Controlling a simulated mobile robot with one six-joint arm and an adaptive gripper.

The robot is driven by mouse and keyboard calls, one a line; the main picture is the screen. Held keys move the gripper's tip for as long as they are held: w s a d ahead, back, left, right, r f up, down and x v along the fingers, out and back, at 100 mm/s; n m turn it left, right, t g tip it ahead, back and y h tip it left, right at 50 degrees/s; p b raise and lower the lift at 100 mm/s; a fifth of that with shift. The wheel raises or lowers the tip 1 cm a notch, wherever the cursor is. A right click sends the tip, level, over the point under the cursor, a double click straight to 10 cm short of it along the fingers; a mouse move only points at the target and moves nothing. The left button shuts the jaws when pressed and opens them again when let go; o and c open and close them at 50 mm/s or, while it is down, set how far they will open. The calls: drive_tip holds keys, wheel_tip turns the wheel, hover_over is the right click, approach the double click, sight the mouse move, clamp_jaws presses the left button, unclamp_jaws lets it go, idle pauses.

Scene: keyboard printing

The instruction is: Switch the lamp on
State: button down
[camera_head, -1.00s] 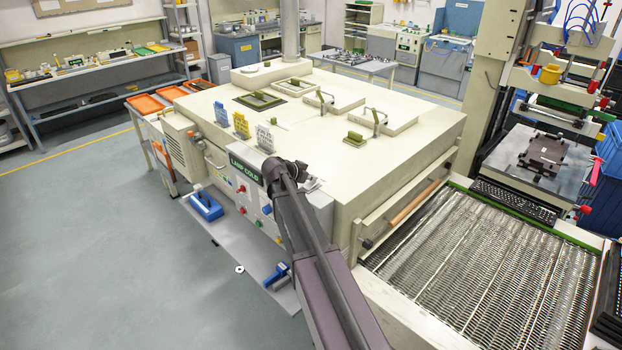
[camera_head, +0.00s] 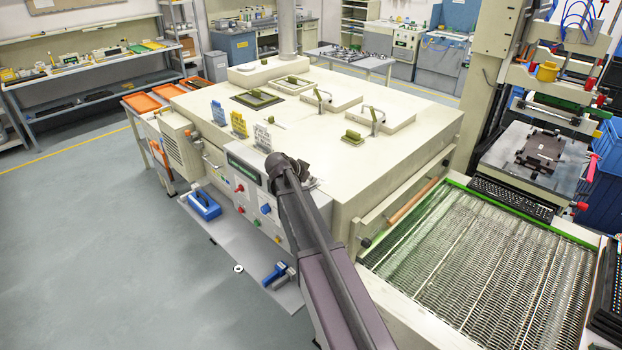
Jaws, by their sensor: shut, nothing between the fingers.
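The lamp belongs to the large cream machine (camera_head: 330,165) in the middle; no bulb shows. A dark green sign (camera_head: 243,170) sits at the top of its front panel (camera_head: 250,196), and I cannot read its text now.
A mesh conveyor belt (camera_head: 470,270) with a green edge runs at the right. Yellow, blue and white cards stand on the machine's front top edge. A blue tool (camera_head: 204,205) and another blue item (camera_head: 279,273) lie low in front. The floor at left is clear.

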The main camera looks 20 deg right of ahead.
sight(309, 183)
drive_tip(key=shift+s+a+r, duration=0.1)
drive_tip(key=shift+s+a, duration=0.15)
drive_tip(key=shift+a, duration=0.6)
drive_tip(key=shift+r+p, duration=0.2)
drive_tip(key=shift+p, duration=0.1)
drive_tip(key=r+p, duration=0.4)
drive_tip(key=shift+w+d+r, duration=0.1)
drive_tip(key=shift+d, duration=0.2)
drive_tip(key=d+r+p+v, duration=0.1)
drive_tip(key=p+v, duration=0.6)
drive_tip(key=v, duration=0.2)
drive_tip(key=shift+w+r+p, duration=0.2)
drive_tip(key=shift+r+p, duration=0.1)
drive_tip(key=shift+p, duration=0.05)
idle(0.3)
